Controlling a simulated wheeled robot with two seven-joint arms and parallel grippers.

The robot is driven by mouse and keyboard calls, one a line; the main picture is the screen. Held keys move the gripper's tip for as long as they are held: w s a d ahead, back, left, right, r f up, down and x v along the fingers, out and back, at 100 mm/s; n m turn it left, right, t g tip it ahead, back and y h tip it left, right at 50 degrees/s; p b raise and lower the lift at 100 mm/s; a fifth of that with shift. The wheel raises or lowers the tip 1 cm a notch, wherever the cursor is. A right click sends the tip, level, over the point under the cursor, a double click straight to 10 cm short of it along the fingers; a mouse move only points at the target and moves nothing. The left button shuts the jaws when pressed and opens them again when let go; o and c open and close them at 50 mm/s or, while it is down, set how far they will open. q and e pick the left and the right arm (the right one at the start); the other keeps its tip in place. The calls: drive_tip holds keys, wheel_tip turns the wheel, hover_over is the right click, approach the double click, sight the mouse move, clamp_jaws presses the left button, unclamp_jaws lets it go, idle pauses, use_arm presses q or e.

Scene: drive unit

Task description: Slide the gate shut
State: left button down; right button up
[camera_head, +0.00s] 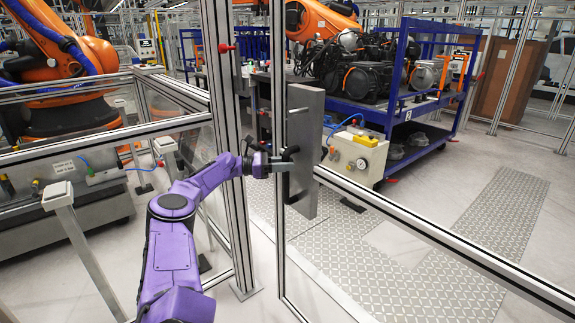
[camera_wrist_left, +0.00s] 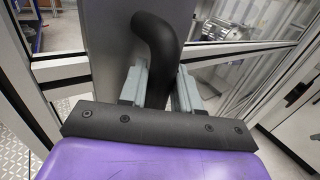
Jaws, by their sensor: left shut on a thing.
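The gate is an aluminium-framed clear panel with a horizontal rail (camera_head: 430,233), and it fills the right of the head view. Its upright edge stands right of a fixed post (camera_head: 227,130), with a narrow open gap between them. A grey plate (camera_head: 305,130) is mounted at this edge. In the left wrist view a black curved handle (camera_wrist_left: 158,45) stands out from the plate (camera_wrist_left: 105,40). My left gripper (camera_head: 283,162) is shut on the handle; its two grey fingers (camera_wrist_left: 160,88) lie on either side of it. My right gripper is in neither view.
Fenced cells with an orange robot arm (camera_head: 65,65) lie at the left. Behind the gate stand a blue rack (camera_head: 425,125) with engine parts and a beige control box (camera_head: 358,155). The patterned floor plates (camera_head: 400,285) beyond the panel look clear.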

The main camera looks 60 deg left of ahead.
use_arm(q)
drive_tip(key=shift+d, duration=0.1)
drive_tip(key=c, duration=0.9)
unclamp_jaws()
drive_tip(key=shift+w, duration=0.1)
drive_tip(key=shift+c, duration=0.2)
drive_tip(key=shift+w+d, duration=0.1)
drive_tip(key=shift+w, duration=0.05)
drive_tip(key=v, duration=1)
drive_tip(key=shift+s+b, duration=0.2)
drive_tip(key=shift+b, duration=0.15)
